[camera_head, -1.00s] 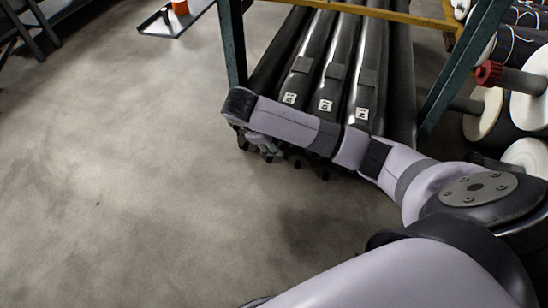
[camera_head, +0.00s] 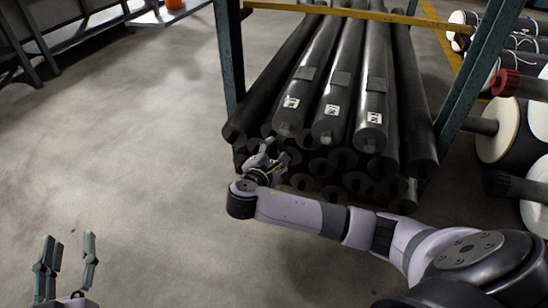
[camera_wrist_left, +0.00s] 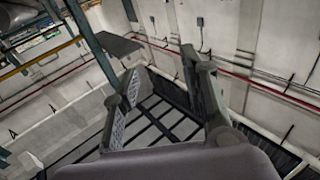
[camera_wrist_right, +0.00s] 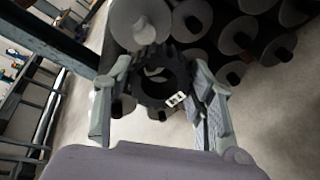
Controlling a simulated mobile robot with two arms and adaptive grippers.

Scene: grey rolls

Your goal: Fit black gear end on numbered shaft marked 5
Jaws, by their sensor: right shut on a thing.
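My right gripper (camera_wrist_right: 160,105) is shut on the black gear end (camera_wrist_right: 138,92), a toothed ring with a round hole and a small white tag. In the head view my right gripper (camera_head: 270,158) is just below the front ends of the rolls; the gear end is hard to make out there. Three dark shafts with white labels lie on top of the stack: left (camera_head: 303,88), middle (camera_head: 341,85) and right (camera_head: 376,82). Their numbers are too small to read surely. A roll end with a stub (camera_wrist_right: 138,15) shows just beyond the gear end. My left gripper (camera_head: 67,262) is open and empty.
More dark rolls (camera_head: 415,110) fill the rack below and beside. Green rack posts (camera_head: 228,50) stand on both sides, with a yellow crossbar (camera_head: 350,13) above. White rolls (camera_head: 500,130) lie at right. The floor (camera_head: 130,150) at left is clear.

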